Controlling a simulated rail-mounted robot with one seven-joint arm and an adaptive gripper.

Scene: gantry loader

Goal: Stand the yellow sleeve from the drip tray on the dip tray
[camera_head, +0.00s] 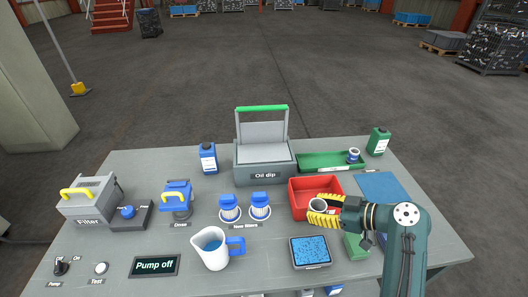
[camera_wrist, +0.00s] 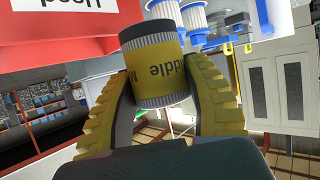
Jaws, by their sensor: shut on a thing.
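The yellow sleeve (camera_wrist: 158,68), a short cylinder with grey ends and partly hidden lettering, sits between the two yellow ribbed fingers of my gripper (camera_wrist: 165,108). My gripper (camera_head: 324,211) is shut on it, just in front of the red bin, and the sleeve's round end (camera_head: 318,204) shows there. A long green tray (camera_head: 318,160) at the back right holds another small sleeve with a blue band (camera_head: 353,155). A shallow tray with a speckled blue inside (camera_head: 310,250) lies at the front, below my gripper in the picture. I read no drip or dip label on either tray.
The red bin (camera_head: 315,187) stands close behind my gripper. Two blue-and-white filters (camera_head: 244,208) and a jug (camera_head: 213,249) stand left. A blue mat (camera_head: 382,187) lies right.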

